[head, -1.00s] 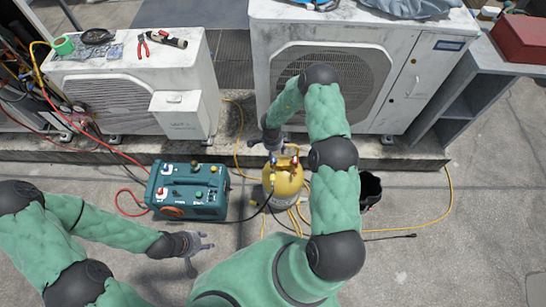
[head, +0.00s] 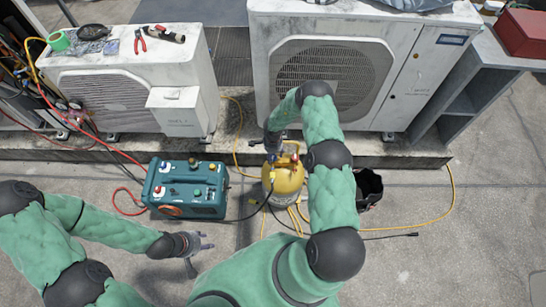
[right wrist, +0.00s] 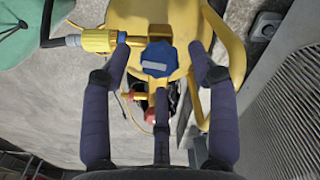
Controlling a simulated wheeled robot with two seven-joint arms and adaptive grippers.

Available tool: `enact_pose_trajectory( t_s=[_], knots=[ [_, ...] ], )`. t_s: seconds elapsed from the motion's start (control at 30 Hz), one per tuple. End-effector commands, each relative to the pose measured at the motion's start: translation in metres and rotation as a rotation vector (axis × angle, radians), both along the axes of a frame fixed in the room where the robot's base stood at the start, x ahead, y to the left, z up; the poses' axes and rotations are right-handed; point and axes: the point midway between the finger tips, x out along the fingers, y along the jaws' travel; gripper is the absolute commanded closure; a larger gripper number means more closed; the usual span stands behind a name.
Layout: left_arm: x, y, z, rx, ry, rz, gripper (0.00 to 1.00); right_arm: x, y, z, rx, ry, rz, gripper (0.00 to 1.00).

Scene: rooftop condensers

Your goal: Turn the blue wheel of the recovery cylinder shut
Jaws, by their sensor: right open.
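The recovery cylinder (head: 288,182) is yellow and stands upright on the ground near the middle of the head view. Its blue wheel (right wrist: 158,60) shows on top in the right wrist view, beside a yellow hose fitting (right wrist: 97,41). My right gripper (right wrist: 160,62) is open over the cylinder top, with fingers to the left and right of the wheel and one below it in the picture. I cannot tell whether any finger touches the wheel. In the head view my right arm hides part of the cylinder. My left gripper (head: 201,255) is open and empty, low over bare ground.
A teal recovery machine (head: 188,190) stands left of the cylinder. A dark bucket (head: 368,187) is to its right. Yellow hoses (head: 425,218) lie on the ground. Two white condensers (head: 385,75) stand behind on a concrete ledge. A yellow guard (right wrist: 229,55) curves beside the right finger.

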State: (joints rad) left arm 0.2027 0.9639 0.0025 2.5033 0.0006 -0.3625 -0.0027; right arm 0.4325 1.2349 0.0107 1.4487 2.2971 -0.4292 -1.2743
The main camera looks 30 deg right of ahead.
Motion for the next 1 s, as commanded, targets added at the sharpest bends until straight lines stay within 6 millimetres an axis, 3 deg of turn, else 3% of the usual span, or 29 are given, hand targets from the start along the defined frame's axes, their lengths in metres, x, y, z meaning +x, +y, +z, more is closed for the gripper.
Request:
enact_pose_trajectory(
  t_s=[0.43,0.63,1.0],
  knots=[
    [0.0001,0.0,-0.003,0.0,0.0,0.0,0.6,-0.0002,-0.0001,-0.0095,0.0,0.0,0.0,0.41],
    [0.0001,0.0,-0.0031,0.0,0.0,0.0,0.6,-0.0002,-0.0001,-0.0095,0.0,0.0,0.0,0.97],
    [0.0001,0.0,-0.003,0.0,0.0,0.0,0.6,-0.0002,-0.0001,-0.0094,0.0,0.0,-0.033,0.97]
  ],
)
